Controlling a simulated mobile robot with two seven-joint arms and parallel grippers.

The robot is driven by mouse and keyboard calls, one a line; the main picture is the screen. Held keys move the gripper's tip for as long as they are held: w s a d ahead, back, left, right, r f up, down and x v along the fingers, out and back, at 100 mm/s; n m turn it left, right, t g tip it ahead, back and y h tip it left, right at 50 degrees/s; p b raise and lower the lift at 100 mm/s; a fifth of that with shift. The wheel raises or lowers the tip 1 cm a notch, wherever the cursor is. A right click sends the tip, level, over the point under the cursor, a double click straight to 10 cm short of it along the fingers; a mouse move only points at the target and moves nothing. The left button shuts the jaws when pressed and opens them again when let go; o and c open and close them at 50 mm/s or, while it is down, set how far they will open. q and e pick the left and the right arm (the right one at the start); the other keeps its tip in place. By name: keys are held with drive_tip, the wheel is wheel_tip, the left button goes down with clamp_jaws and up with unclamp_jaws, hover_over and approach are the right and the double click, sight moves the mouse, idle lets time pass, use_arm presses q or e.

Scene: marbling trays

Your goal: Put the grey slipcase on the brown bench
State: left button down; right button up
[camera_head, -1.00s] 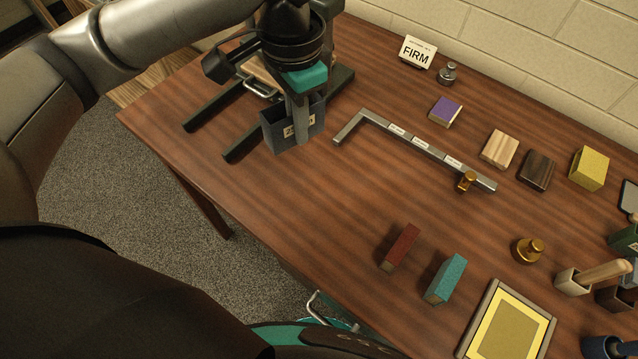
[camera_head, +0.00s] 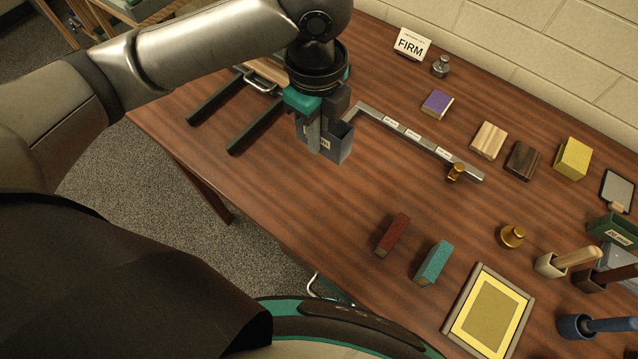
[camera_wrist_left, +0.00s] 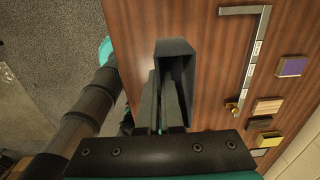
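The grey slipcase (camera_head: 340,150) is a dark blue-grey open box with a pale label, partly covered by my left gripper (camera_head: 314,130). The gripper is shut on one of its walls. In the left wrist view the slipcase (camera_wrist_left: 178,48) stands out past the fingers (camera_wrist_left: 160,95), its opening showing. It appears upright over the brown wooden bench top (camera_head: 310,205); I cannot tell how high above the surface it is. My right gripper is not in view.
A metal L-shaped rule (camera_head: 410,137) with labels lies just right of the slipcase. Two dark rails (camera_head: 262,125) lie to its left. A red block (camera_head: 392,234) and a teal block (camera_head: 433,262) stand nearer the front. The bench's front left area is clear.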

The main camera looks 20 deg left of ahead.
use_arm(q)
drive_tip(key=b, duration=0.3)
approach(317, 194)
wheel_tip(317, 194, down, 6)
drive_tip(key=shift+r, duration=0.25)
drive_tip(key=shift+f, duration=0.15)
drive_tip(key=shift+f, duration=0.15)
drive_tip(key=c, duration=1.1)
unclamp_jaws()
wheel_tip(317, 194, up, 12)
drive_tip(key=shift+r+p, duration=0.2)
drive_tip(key=shift+p, duration=1)
